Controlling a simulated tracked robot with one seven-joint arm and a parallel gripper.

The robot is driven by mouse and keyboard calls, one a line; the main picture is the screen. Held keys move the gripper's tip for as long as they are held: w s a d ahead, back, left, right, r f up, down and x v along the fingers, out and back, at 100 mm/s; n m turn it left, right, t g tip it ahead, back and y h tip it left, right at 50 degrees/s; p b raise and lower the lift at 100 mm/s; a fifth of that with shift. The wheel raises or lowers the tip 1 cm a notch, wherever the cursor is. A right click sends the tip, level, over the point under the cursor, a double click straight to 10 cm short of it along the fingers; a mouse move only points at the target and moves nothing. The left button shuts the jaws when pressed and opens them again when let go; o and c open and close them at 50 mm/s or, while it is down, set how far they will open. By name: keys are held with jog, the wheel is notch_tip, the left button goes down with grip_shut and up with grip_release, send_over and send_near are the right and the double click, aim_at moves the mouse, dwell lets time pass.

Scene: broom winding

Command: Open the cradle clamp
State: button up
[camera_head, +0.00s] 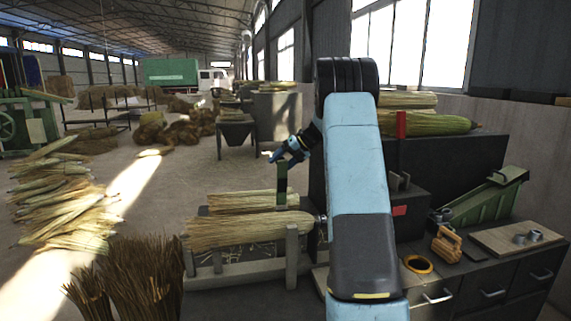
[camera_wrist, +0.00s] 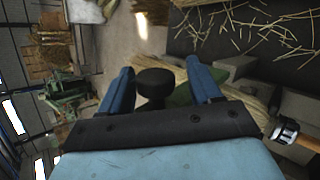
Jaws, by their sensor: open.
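A broom bundle (camera_head: 245,230) of pale straw lies across the grey cradle (camera_head: 291,255). A dark green clamp bar (camera_head: 282,183) stands upright at the bundle. In the wrist view a black round knob (camera_wrist: 155,84) lies between the fingers, with a green part (camera_wrist: 182,95) beside it; these look like the clamp's handle end. My gripper (camera_head: 279,155) is at the top of the clamp bar, and its blue fingers (camera_wrist: 160,70) are open on either side of the knob. I cannot tell whether a finger touches it. My arm hides part of the cradle's right end.
A bench (camera_head: 470,270) at the right holds an orange tape ring (camera_head: 417,264), an orange-handled tool (camera_head: 446,245) and a green sloped device (camera_head: 485,200). Brown bristle bundles (camera_head: 135,285) stand front left. Straw piles (camera_head: 60,210) lie left. Open floor lies behind the cradle.

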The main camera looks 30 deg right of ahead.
jog(key=v, duration=1.3)
jog(key=shift+d+r, duration=0.25)
jog(key=shift+s, duration=0.15)
